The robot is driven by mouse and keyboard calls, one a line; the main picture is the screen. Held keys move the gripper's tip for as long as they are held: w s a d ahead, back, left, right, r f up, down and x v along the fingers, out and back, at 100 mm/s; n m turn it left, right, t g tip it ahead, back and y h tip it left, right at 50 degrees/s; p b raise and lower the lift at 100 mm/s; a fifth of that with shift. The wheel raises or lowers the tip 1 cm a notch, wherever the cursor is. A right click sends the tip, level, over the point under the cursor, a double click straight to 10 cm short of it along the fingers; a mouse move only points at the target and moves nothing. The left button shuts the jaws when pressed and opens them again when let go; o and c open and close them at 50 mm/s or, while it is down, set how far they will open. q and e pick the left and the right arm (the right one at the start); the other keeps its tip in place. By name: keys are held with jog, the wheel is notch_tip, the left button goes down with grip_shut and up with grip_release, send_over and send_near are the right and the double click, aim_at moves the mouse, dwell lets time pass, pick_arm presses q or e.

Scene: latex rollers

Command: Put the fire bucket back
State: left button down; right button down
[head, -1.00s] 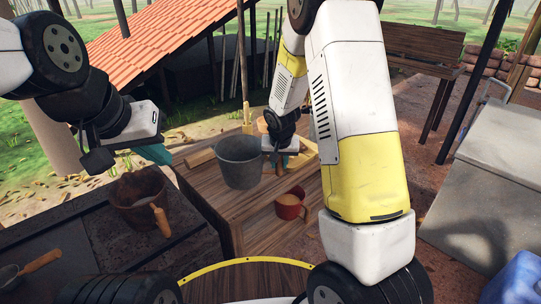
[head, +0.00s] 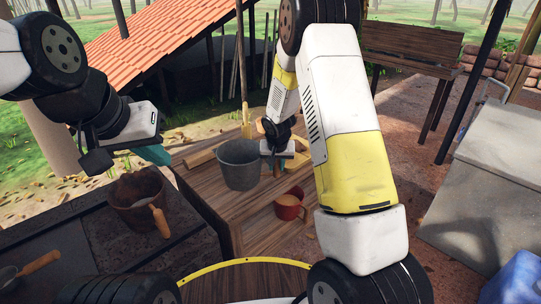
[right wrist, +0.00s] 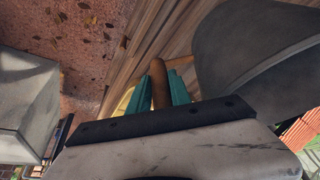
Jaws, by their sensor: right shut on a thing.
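A grey metal bucket (head: 239,165) stands upright on the wooden table (head: 255,205). My right gripper (head: 277,168) is just right of the bucket, low over the table. In the right wrist view, its teal fingers (right wrist: 170,88) are shut on a brown wooden handle (right wrist: 159,78). The dark grey side of the bucket (right wrist: 255,50) is close beside them. I cannot tell whether the handle belongs to the bucket. My left gripper (head: 153,154) is at the left, above the dark counter and apart from the bucket; its finger gap cannot be made out.
A red-brown mug (head: 289,206) stands at the table's front right. A rusty pot (head: 138,203) with a wooden-handled tool is on the dark counter (head: 100,235) at left. A pale chest (head: 480,190) and a blue container (head: 522,277) are at right.

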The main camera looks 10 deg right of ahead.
jog(key=c, duration=1.2)
grip_release()
jog(key=shift+r, duration=0.2)
jog(key=s+d+f+v, duration=0.1)
jog(key=s+d+v, duration=0.1)
jog(key=v, duration=1.9)
jog(key=s+r+y, duration=0.1)
jog(key=s+r, duration=0.2)
jog(key=s, duration=0.4)
jog(key=s+r+n+t+y, duration=0.1)
jog(key=s+r, duration=0.3)
jog(key=s, duration=0.4)
jog(key=s+r+n, duration=0.1)
jog(key=s+r, duration=0.2)
jog(key=s, duration=0.4)
jog(key=shift+s+d+r+t+y, duration=0.15)
jog(key=shift+s+d+t+y, duration=0.15)
jog(key=shift+s+y, duration=0.1)
